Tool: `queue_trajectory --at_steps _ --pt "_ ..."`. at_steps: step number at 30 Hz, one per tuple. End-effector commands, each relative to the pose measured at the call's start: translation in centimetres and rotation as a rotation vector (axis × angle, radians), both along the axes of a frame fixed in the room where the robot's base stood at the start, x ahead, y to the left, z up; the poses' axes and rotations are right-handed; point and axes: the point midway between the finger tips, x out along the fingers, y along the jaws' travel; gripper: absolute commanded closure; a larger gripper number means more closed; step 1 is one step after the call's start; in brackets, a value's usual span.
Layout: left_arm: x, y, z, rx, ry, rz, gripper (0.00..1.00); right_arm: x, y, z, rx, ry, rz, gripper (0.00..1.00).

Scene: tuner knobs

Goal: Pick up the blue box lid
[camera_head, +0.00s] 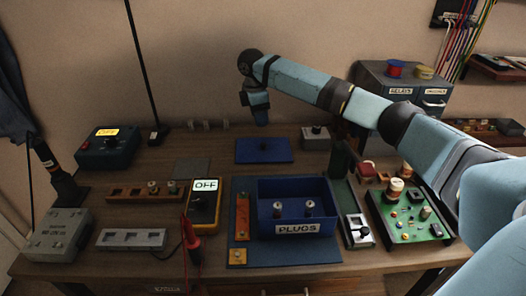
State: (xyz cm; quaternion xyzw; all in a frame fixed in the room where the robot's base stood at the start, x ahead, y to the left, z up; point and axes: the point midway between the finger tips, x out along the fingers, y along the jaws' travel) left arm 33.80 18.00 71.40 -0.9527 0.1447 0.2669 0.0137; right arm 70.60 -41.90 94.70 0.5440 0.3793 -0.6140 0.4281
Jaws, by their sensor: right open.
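The blue box lid (280,156) is a flat blue plate lying on the workbench behind the open blue box. A small dark knob shows near its middle. My right gripper (262,123) points down just above and behind the lid in this view, apart from it, and is open and empty. Its fingers are small and hard to make out. The blue box (265,212), labelled PLUGS, stands open with two small metal plugs inside. My left gripper is not in view.
A yellow meter reading OFF (204,204) and red probes (190,240) are left of the box. A green circuit board (408,218) lies to the right. A dark box with an OFF display (108,147) stands at back left. My right arm crosses above the bench's right side.

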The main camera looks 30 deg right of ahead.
Motion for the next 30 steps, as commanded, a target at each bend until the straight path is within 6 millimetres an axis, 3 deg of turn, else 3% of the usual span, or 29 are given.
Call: queue_trajectory --at_steps 1,6,16,24,30 --pt "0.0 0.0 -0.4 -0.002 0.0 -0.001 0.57 -0.1 -0.2 -1.4 -0.001 0.003 -0.001 0.49" --pt "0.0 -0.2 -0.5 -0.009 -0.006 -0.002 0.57 -0.2 -0.5 -4.3 -0.001 0.001 -0.001 0.49" --pt "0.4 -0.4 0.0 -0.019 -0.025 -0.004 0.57 -0.1 -0.8 -6.6 -0.001 0.001 -0.001 0.49" --pt "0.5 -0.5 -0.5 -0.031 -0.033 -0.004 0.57 0.0 -1.3 -10.5 -0.002 0.002 -0.001 0.49" --pt "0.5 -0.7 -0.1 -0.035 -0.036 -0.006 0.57 0.0 -1.4 -10.8 0.0 -0.001 -0.001 0.49"
